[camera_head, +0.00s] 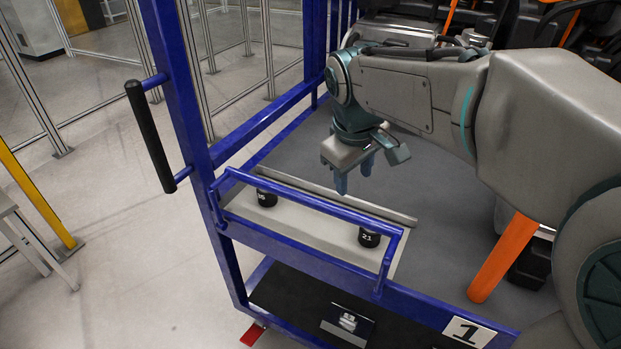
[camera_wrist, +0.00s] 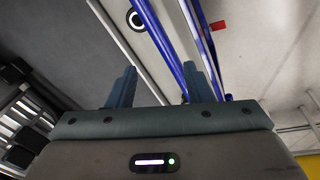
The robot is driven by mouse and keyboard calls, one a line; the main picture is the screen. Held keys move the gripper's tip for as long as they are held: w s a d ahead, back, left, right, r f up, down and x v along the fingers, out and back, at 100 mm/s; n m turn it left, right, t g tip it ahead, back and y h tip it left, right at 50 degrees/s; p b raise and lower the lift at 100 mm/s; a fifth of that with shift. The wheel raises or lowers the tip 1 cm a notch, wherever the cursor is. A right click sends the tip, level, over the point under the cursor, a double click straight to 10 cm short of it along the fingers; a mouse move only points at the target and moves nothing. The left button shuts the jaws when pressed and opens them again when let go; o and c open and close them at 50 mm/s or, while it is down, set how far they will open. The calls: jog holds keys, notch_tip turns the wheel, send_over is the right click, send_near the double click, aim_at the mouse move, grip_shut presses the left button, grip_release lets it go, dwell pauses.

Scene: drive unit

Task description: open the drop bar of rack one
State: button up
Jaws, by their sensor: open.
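Rack one is a blue frame (camera_head: 175,75) with a white label "1" (camera_head: 469,332) on its lower front rail. Its blue drop bar (camera_head: 310,205) lies across the front of a light shelf, with bent ends at left and right. My gripper (camera_head: 354,178) is open and points down, behind and above the bar, apart from it and empty. In the wrist view, blue bars (camera_wrist: 162,42) run past between and beside the open fingers of my gripper (camera_wrist: 160,85). I cannot tell there which blue bar is the drop bar.
Two black numbered cylinders, one left (camera_head: 266,198) and one right (camera_head: 369,238), stand on the shelf (camera_head: 300,222) behind the bar. A black vertical handle (camera_head: 150,137) sticks out left of the frame. An orange post (camera_head: 503,258) stands right. Open floor lies left.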

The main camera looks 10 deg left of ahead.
aim_at(303, 196)
jog(key=w+a+n, duration=0.3)
jog(key=a+n, duration=0.2)
jog(key=a, duration=0.7)
jog(key=x, duration=0.4)
jog(key=b+x, duration=0.1)
jog(key=x, duration=0.8)
jog(key=shift+w+d, duration=0.25)
jog(key=shift+w, duration=0.15)
jog(key=shift+b, duration=0.3)
grip_shut()
